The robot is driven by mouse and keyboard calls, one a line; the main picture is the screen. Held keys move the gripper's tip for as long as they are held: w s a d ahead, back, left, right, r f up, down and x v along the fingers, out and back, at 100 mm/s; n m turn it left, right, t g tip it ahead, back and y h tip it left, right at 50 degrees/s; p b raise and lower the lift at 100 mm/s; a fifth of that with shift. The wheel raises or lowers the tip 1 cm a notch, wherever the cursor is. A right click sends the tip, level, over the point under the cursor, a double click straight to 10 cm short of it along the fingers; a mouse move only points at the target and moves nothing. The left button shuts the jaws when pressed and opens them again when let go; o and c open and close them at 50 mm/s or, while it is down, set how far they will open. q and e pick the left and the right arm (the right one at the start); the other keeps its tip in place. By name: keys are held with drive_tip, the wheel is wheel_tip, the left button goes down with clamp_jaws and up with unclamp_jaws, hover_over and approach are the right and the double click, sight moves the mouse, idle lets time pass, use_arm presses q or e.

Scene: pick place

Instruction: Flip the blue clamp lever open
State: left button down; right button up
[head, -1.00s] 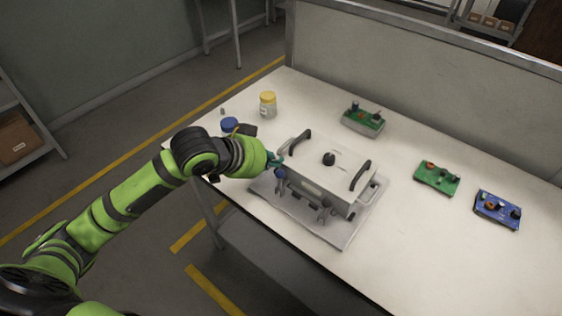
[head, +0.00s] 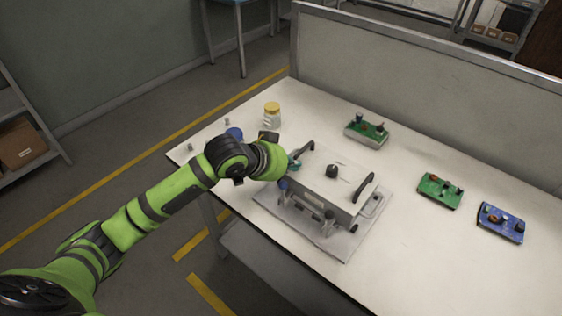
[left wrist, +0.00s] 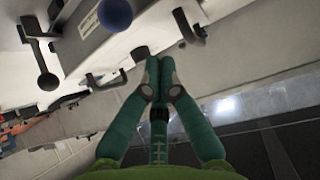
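The blue clamp lever's round blue knob (head: 283,184) stands at the left end of the front side of a grey box fixture (head: 325,182). In the left wrist view the blue knob (left wrist: 115,14) is at the top, apart from the fingers. My left gripper (head: 295,160) is at the fixture's left end, just behind the blue knob. Its teal fingers show in the left wrist view (left wrist: 160,68) with the tips together and nothing seen between them. A dark-knobbed lever (left wrist: 48,81) is at the left there. My right gripper is not in view.
The fixture has two black handles and a black top knob (head: 331,171). A yellow-lidded jar (head: 272,114) and a blue lid (head: 234,133) are behind my arm. Circuit boards (head: 439,190) lie at the right. A partition (head: 420,90) closes the back.

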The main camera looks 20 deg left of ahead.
use_arm(q)
drive_tip(key=x, duration=0.3)
drive_tip(key=shift+w+d+f, duration=0.1)
drive_tip(key=s, duration=0.1)
drive_tip(key=s+a+p, duration=0.1)
drive_tip(key=s+a, duration=0.1)
drive_tip(key=shift+s+a+f+p, duration=0.1)
drive_tip(key=shift+s+f+p, duration=0.15)
drive_tip(key=shift+f+p, duration=0.1)
drive_tip(key=shift+w, duration=0.1)
drive_tip(key=shift+f, duration=0.1)
